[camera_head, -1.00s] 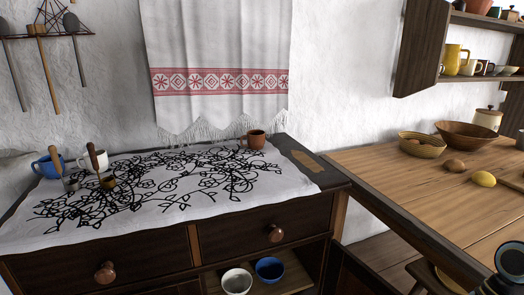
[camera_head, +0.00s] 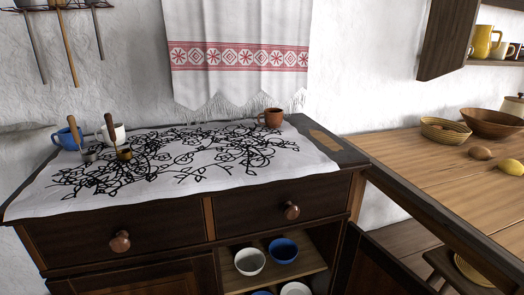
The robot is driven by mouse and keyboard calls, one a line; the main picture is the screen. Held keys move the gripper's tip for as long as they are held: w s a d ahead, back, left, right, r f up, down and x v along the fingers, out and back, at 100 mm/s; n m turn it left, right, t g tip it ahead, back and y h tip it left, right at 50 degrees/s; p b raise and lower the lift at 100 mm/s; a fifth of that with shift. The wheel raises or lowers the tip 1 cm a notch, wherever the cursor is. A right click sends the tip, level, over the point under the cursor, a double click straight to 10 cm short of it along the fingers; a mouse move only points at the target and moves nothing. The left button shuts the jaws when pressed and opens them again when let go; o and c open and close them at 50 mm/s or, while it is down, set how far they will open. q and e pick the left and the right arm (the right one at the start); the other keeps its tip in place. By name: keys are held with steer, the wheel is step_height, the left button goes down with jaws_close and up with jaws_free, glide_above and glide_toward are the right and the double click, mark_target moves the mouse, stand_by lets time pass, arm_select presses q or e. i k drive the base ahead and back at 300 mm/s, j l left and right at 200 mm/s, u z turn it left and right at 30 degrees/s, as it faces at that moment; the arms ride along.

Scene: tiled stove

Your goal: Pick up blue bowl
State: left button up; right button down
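A blue bowl (camera_head: 283,250) stands upright on the open shelf (camera_head: 304,270) of the dark wooden cabinet, below the right drawer. A white bowl (camera_head: 250,262) stands just left of it. Below that shelf, the rim of another blue bowl (camera_head: 262,293) shows at the bottom edge of the picture, mostly cut off, beside a white dish (camera_head: 295,289). Neither of my grippers is in view.
An open cabinet door (camera_head: 375,265) stands right of the shelf opening. Two round drawer knobs (camera_head: 120,241) stick out in front. Mugs stand on the patterned cloth (camera_head: 200,190) on top. A wooden table (camera_head: 450,185) stands at the right, with a stool (camera_head: 470,275) below it.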

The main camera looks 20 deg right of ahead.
mark_target(283, 251)
steer(key=k+l+u, duration=0.1)
steer(key=k+l, duration=0.2)
steer(key=l, duration=0.2)
steer(key=k+l+u, duration=0.1)
steer(key=k+l, duration=0.25)
steer(key=l, duration=0.15)
steer(key=l+u, duration=0.1)
steer(key=l, duration=0.3)
steer(key=k+l+u, duration=0.1)
steer(key=l, duration=0.3)
steer(key=k+l+u, duration=0.15)
steer(key=l, duration=0.3)
steer(key=l+u, duration=0.1)
steer(key=l, duration=0.3)
steer(key=k+l+u, duration=0.1)
steer(key=l, duration=0.25)
steer(key=k+l+u, duration=0.1)
steer(key=l, duration=0.3)
steer(key=i+l+u, duration=0.1)
steer(key=l, duration=0.35)
steer(key=l+u, duration=0.1)
steer(key=l, duration=0.35)
